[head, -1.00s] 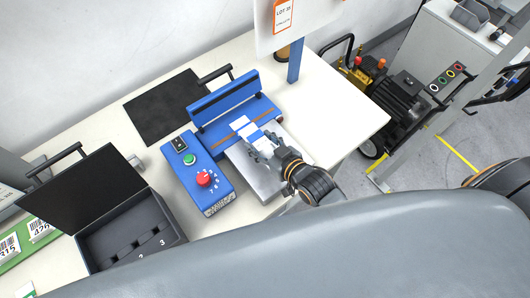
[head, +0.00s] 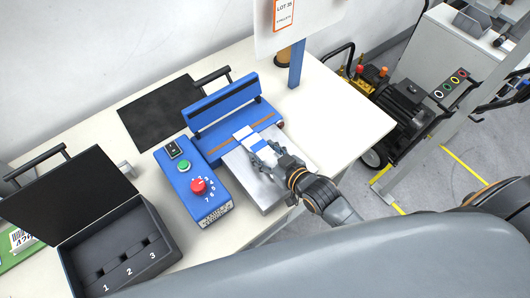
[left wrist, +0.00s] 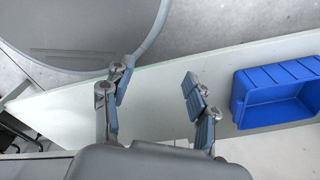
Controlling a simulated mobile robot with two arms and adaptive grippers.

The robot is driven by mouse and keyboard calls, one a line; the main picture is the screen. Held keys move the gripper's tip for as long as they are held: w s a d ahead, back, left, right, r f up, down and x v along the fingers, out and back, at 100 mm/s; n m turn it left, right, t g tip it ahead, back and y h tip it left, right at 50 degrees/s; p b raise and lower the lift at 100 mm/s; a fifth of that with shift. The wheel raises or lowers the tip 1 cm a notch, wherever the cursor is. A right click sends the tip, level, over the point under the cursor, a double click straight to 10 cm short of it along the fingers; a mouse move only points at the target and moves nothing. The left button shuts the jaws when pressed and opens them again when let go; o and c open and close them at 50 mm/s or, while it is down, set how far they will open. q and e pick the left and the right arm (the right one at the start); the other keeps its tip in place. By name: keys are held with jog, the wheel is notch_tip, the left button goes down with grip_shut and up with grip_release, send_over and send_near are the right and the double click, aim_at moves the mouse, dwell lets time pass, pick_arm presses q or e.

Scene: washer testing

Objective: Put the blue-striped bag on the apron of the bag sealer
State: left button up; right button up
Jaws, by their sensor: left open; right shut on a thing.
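The blue-striped bag (head: 258,141) is white with blue bands. It lies over the front of the blue bag sealer (head: 225,107), its far end across the brown sealing strip and its near part above the metal apron (head: 249,183). My right gripper (head: 262,157) is shut on the bag's near end, low over the apron. I cannot tell whether the bag touches the apron. The sealer's lid is raised. My left gripper (left wrist: 157,88) is open and empty in the left wrist view, over a pale surface.
The sealer's control box (head: 194,182) with a red knob stands left of the apron. An open black case (head: 118,250) and a dark mat (head: 155,112) are on the table. A blue post (head: 297,65) holds a sign behind. A blue bin (left wrist: 278,92) shows in the left wrist view.

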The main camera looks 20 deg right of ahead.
jog(key=o, duration=1.3)
jog(key=shift+f, duration=0.1)
jog(key=shift+c, duration=0.2)
jog(key=shift+s, duration=0.1)
jog(key=b+v, duration=0.1)
jog(key=v, duration=0.9)
jog(key=shift+s+d, duration=0.1)
jog(key=shift+s, duration=0.05)
jog(key=shift+s+d+r, duration=0.25)
jog(key=shift+s+r, duration=0.35)
jog(key=shift+f, duration=0.1)
